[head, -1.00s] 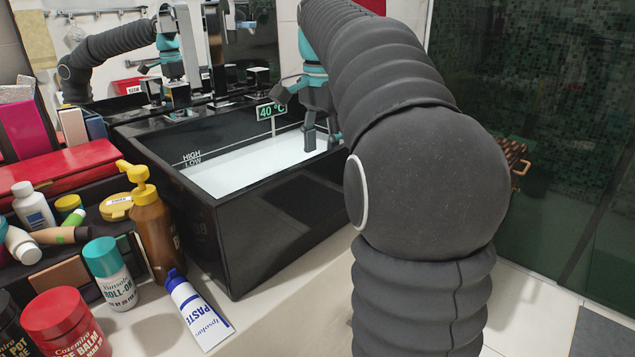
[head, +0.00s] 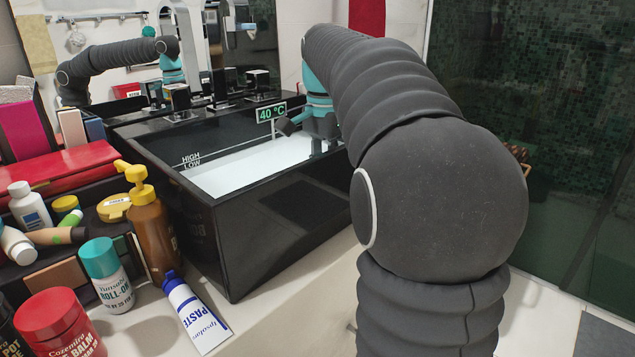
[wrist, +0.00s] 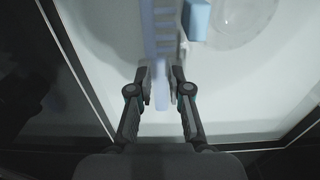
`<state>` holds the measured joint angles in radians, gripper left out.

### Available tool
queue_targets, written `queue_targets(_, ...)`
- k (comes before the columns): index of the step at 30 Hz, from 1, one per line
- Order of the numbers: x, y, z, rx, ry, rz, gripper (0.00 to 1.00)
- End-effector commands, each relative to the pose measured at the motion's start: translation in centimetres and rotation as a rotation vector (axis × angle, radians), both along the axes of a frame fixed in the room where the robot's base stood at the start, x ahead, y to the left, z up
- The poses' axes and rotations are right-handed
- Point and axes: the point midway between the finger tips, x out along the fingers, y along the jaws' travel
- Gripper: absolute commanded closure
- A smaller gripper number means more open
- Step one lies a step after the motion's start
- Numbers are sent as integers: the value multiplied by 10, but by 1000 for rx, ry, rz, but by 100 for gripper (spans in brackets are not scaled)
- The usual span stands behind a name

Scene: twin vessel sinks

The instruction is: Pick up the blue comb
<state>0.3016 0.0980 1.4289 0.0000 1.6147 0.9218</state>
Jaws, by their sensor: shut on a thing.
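The blue comb (wrist: 165,38) shows in the wrist view as a pale blue strip with teeth along its side, running up from between the fingertips to the top edge. My gripper (wrist: 160,75) is shut on it, a finger on either side. In the head view my gripper (head: 318,146) is low in the right end of the black sink basin (head: 275,225), over the pale water. The arm hides part of it, and the comb cannot be made out there.
In the wrist view, a light blue block (wrist: 197,18) lies close right of the comb, beside a clear round thing (wrist: 243,18). In the head view, a 40 °C sign (head: 271,113) stands near the gripper. Bottles and a paste tube (head: 197,315) crowd the left counter.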

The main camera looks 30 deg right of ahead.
Motion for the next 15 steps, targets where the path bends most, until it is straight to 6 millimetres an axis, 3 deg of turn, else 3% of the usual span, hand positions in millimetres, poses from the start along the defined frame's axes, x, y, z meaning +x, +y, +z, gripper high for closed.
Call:
queue_targets(8, 0, 0, 2, 0, 0, 0, 100)
queue_targets(15, 1, 0, 21, -1, -3, 0, 100)
